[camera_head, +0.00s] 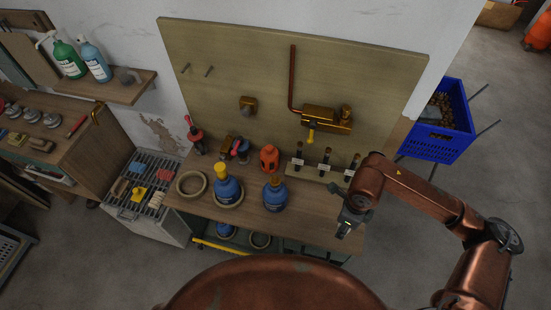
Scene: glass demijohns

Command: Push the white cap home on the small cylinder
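Several slim dark upright pieces with pale patches stand in a row on a pale strip at the back right of the workbench (250,221). They are the left one (298,158), the middle one (325,162) and the right one (352,168). They are too small to tell which is the small cylinder, or whether a pale patch is the white cap. My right gripper (345,231) points down near the bench's right edge, in front of the row and apart from it. Its fingers are too small and dark to read. My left gripper is out of view.
Two blue demijohns (228,190) (275,195) stand mid-bench, the left one with a yellow top. An orange-red vessel (269,158) stands behind them. A brass fixture (328,121) with a pipe juts from the backboard (375,75). A blue crate (440,138) is at right.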

